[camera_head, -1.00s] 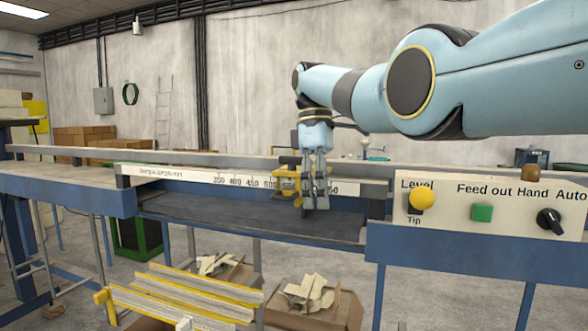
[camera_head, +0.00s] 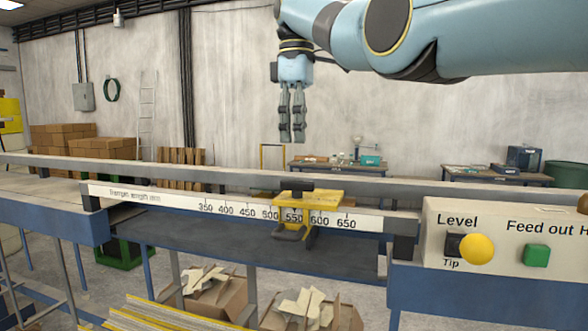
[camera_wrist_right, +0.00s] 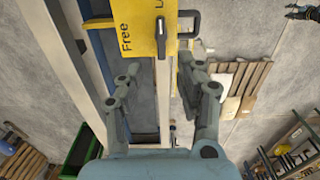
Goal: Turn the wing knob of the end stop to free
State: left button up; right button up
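The end stop (camera_head: 322,199) is a yellow block on the white length scale (camera_head: 180,200), around the 550 to 600 marks. Its black wing knob (camera_head: 295,184) lies on top, and a black handle (camera_head: 288,234) sticks out in front. In the right wrist view, the yellow top plate (camera_wrist_right: 130,37) reads "Free", with a partly cut-off label starting with "L". The black knob (camera_wrist_right: 160,38) stands between the labels; its exact setting is unclear. My right gripper (camera_head: 292,139) hangs fingers down above the end stop, apart from it. Its fingers (camera_wrist_right: 158,66) are spread and empty. My left gripper is not seen.
A grey rail (camera_head: 150,174) runs behind the scale. At the right is a control panel (camera_head: 500,268) with a yellow knob (camera_head: 477,249) and a green button (camera_head: 537,255). Boxes with scraps (camera_head: 215,290) stand below. The space around my right gripper is free.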

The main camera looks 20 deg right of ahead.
jog(key=shift+s+f+p, duration=0.2)
jog(key=shift+f+p, duration=0.15)
jog(key=shift+p, duration=0.25)
send_over(297, 181)
notch_tip(297, 181, down, 4)
jog(key=shift+w+f+b, duration=0.1)
jog(key=shift+f+b, duration=0.1)
jog(key=shift+b, duration=0.15)
notch_tip(297, 181, down, 4)
jog(key=shift+w+f, duration=0.1)
jog(key=shift+c, duration=0.4)
jog(key=c, duration=0.5)
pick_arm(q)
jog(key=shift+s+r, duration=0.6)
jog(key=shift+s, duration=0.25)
pick_arm(e)
grip_shut()
